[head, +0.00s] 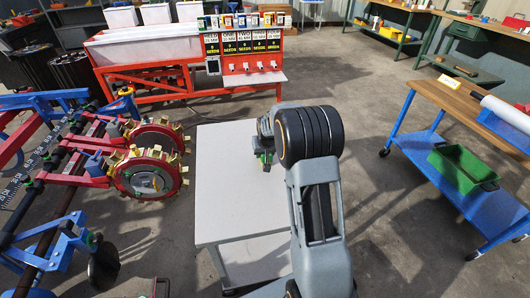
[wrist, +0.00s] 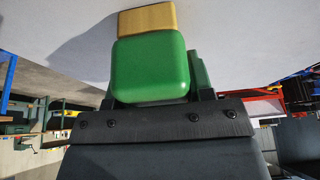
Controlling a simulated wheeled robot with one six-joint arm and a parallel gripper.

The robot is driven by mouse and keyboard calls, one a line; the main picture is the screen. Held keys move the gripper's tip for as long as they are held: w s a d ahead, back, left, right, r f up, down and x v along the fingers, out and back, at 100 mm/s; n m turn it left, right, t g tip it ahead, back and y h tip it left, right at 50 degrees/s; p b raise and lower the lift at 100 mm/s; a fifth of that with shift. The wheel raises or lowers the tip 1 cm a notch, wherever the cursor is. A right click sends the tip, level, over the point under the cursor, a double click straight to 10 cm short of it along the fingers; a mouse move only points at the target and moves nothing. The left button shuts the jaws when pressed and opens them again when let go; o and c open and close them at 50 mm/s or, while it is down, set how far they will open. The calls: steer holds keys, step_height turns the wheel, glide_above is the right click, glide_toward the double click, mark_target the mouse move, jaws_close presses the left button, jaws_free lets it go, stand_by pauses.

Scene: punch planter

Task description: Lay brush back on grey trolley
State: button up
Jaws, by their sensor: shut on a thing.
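The brush shows in the wrist view as a green block (wrist: 150,68) with a tan end (wrist: 147,19). My gripper (head: 266,161) is shut on the green part, and the tan end points away from the jaws. In the head view a small bit of green shows at my gripper, and my arm hides the rest. The grey trolley (head: 222,190) stands in front of me with a bare, light grey top. My gripper is over the far right part of that top. The tan end is close to the pale surface and casts a shadow; I cannot tell whether it touches.
A red seed stand (head: 240,60) with white bins is behind the trolley. A red and blue planter with toothed wheels (head: 145,178) stands close on the left. A blue cart (head: 455,165) with a wooden top and a green bin (head: 463,168) is on the right. Open floor lies between.

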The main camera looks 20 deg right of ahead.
steer(key=o, duration=0.9)
steer(key=shift+f, duration=0.1)
steer(key=shift+r, duration=0.3)
steer(key=p+v, duration=0.2)
steer(key=v, duration=0.9)
steer(key=shift+s+r, duration=0.15)
steer(key=shift+s, duration=0.05)
steer(key=s+a+r, duration=0.1)
steer(key=s+a, duration=0.2)
steer(key=s, duration=0.5)
steer(key=s+a+n+g, duration=0.1)
steer(key=s+a, duration=0.3)
steer(key=s, duration=0.4)
steer(key=s+a+r+n, duration=0.1)
steer(key=s+a, duration=0.2)
steer(key=s, duration=0.5)
steer(key=shift+a+r+y, duration=0.25)
steer(key=shift+r+y, duration=0.05)
steer(key=shift+y, duration=0.1)
steer(key=shift+r, duration=0.1)
